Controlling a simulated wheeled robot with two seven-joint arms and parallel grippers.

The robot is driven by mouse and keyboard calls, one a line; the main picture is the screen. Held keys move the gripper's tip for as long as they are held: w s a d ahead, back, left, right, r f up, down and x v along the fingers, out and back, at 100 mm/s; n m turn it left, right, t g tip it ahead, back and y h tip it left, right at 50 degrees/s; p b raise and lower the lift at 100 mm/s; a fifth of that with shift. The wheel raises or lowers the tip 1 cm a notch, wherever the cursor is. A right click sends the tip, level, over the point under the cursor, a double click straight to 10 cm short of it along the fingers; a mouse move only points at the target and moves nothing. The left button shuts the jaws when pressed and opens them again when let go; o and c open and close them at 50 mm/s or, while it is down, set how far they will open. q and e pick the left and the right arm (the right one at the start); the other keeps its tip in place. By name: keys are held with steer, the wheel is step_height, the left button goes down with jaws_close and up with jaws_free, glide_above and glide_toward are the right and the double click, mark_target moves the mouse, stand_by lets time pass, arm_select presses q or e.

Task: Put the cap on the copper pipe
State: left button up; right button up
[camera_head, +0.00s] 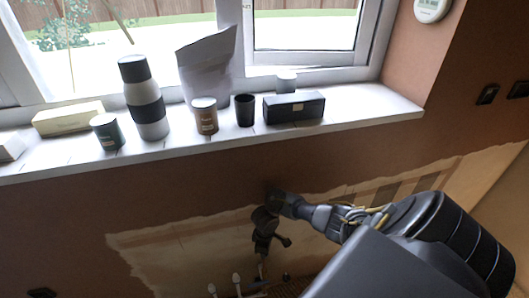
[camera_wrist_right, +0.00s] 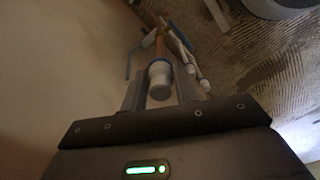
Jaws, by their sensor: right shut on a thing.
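My right gripper (camera_wrist_right: 160,92) is shut on a white cap (camera_wrist_right: 160,78) with a bluish rim, held between its two fingers. The copper pipe (camera_wrist_right: 161,43) shows just beyond the cap in the right wrist view, nearly in line with it. I cannot tell whether the cap is over the pipe's end or only in front of it. In the head view my right gripper (camera_head: 262,262) points down beside the wall below the sill; the cap and copper pipe are too small or hidden to make out there. My left gripper is not in view.
White-tipped pipes (camera_head: 237,280) stand close to the gripper; they also show in the wrist view (camera_wrist_right: 190,68). A bluish bent rod (camera_wrist_right: 128,62) is left of the copper pipe. The sill (camera_head: 350,115) above holds a bottle (camera_head: 148,122), cups and boxes.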

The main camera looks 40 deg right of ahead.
steer(key=shift+f, duration=0.2)
steer(key=shift+f, duration=0.4)
steer(key=o, duration=1.5)
step_height(320, 180, up, 4)
steer(key=p, duration=0.4)
steer(key=shift+r+p, duration=0.15)
steer(key=shift+p, duration=0.2)
jaws_close()
